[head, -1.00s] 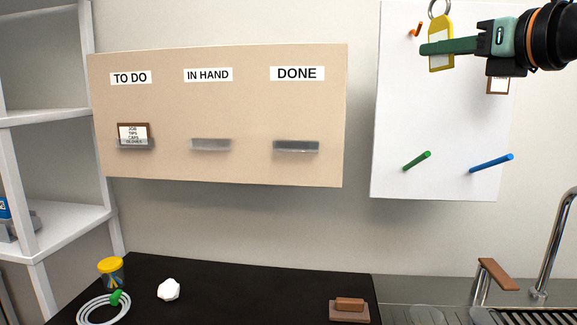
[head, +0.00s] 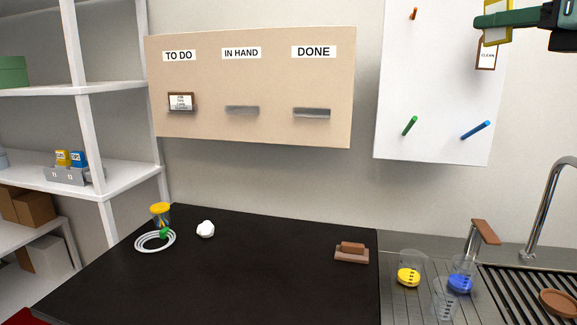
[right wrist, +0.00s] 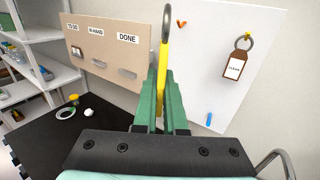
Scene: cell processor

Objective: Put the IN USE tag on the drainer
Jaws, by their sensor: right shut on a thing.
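My right gripper (head: 484,20) is shut on a yellow-framed tag (head: 497,24) at the top right of the head view. In the right wrist view, the tag (right wrist: 163,62) shows edge-on between the green fingers, with a metal ring (right wrist: 166,22) at its upper end. Its lettering is not readable, so I cannot confirm IN USE. It is held clear, in front of the white peg board (head: 430,80). The grey ribbed drainer (head: 398,300) lies below, at the right of the black counter. My left gripper is not in view.
The tap (head: 541,215) and a brown-handled lever (head: 484,232) rise behind. A CLEAN tag (right wrist: 233,67) hangs on the peg board. The black counter (head: 270,280) is mostly clear.

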